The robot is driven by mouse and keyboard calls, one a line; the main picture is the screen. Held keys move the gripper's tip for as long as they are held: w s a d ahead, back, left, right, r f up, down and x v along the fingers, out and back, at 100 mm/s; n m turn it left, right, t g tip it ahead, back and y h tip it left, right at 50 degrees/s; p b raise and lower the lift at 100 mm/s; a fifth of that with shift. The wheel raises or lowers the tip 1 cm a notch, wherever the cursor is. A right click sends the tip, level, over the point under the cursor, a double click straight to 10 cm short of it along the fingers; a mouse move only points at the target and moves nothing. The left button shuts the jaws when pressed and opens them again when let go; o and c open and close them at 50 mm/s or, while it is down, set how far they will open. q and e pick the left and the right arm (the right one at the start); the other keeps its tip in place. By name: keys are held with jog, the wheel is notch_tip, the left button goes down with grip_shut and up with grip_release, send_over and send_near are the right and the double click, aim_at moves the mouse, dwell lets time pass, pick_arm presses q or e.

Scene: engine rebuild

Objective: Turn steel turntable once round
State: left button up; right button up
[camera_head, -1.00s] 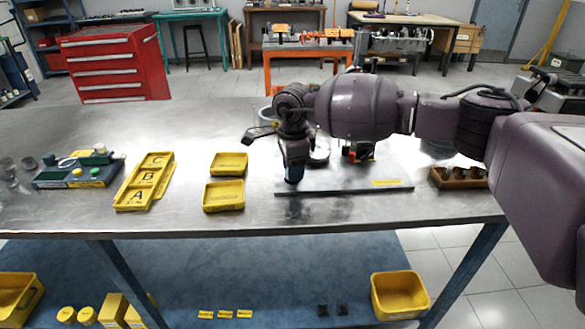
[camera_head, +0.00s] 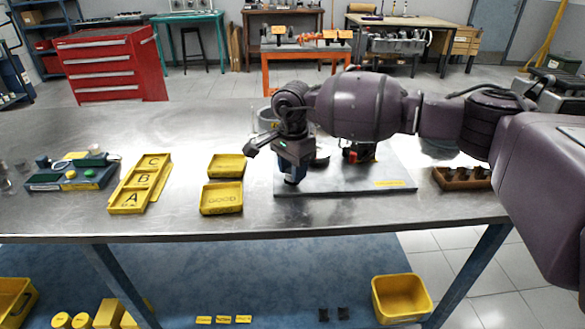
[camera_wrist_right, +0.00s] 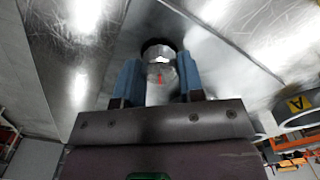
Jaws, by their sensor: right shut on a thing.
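My right gripper (camera_head: 293,178) points down at the left part of a grey plate (camera_head: 345,187) on the steel bench. In the right wrist view its two blue fingers (camera_wrist_right: 161,82) are shut on either side of a round steel part with a dark rim and a red mark, which looks like the steel turntable (camera_wrist_right: 159,53). In the head view the wrist and gripper hide most of it; a dark curved edge (camera_head: 321,161) shows just right of the gripper. My left gripper is not in view.
Yellow trays (camera_head: 221,199) and a lettered A-B-C tray (camera_head: 140,184) lie to the left. A brown block with several dark parts (camera_head: 462,179) lies to the right. The bench's front strip is clear.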

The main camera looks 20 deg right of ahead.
jog(key=o, duration=0.9)
jog(key=shift+r+p, duration=0.55)
jog(key=shift+r, duration=4.8)
